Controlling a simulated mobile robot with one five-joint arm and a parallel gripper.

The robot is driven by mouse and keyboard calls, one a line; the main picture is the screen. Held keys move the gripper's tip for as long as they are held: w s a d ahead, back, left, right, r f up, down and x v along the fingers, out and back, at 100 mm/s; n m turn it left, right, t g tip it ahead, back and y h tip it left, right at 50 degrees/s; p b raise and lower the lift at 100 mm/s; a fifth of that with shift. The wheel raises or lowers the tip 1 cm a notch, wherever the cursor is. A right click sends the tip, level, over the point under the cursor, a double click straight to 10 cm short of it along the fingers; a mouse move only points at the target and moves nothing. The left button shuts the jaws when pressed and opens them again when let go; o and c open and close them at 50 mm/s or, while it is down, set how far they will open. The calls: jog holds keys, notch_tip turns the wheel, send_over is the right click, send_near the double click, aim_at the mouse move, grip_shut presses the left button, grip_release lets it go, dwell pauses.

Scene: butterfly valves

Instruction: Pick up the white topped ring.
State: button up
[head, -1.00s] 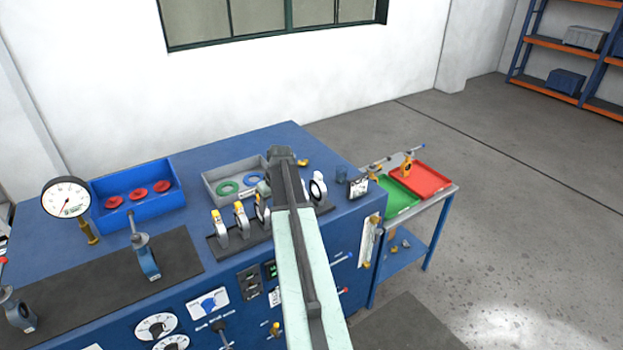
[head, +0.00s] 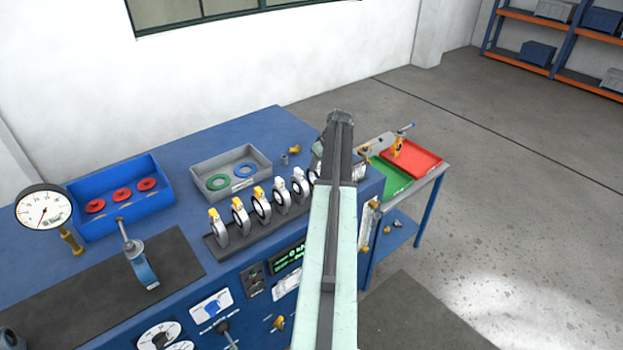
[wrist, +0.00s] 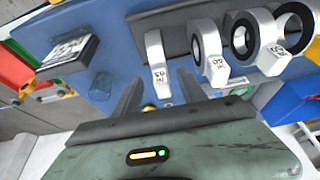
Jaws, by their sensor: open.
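Several rings stand upright in a row on a dark rack (head: 230,249). The left ones have yellow tops. White topped rings (head: 280,191) stand at the right of the row, the last one partly hidden by my arm. In the wrist view, white rings with labelled tops show, the nearest one (wrist: 157,62) narrow and almost edge-on. My gripper (wrist: 158,82) is open, its dark fingers pointing at this nearest ring, one on each side of its labelled end in the picture. I cannot tell how deep the fingers reach. The head view hides the fingers behind my arm.
A grey tray (head: 206,167) with green and blue rings is behind the rack. A blue bin (head: 98,222) with red rings is at left. A dark block with a label (wrist: 70,50) lies left of my fingers. A cart with green and red trays (head: 417,157) stands right.

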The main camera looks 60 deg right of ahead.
aim_at(315, 173)
jog(key=b+x, duration=0.2)
jog(key=shift+w+f, duration=0.15)
jog(key=shift+f, duration=0.15)
jog(key=shift+w+f, duration=0.1)
jog(key=shift+w, duration=0.1)
jog(key=b+x, duration=0.4)
jog(key=x, duration=0.1)
jog(key=shift+s+b, duration=0.15)
jog(key=shift+b, duration=0.25)
jog(key=shift+c, duration=0.3)
grip_shut()
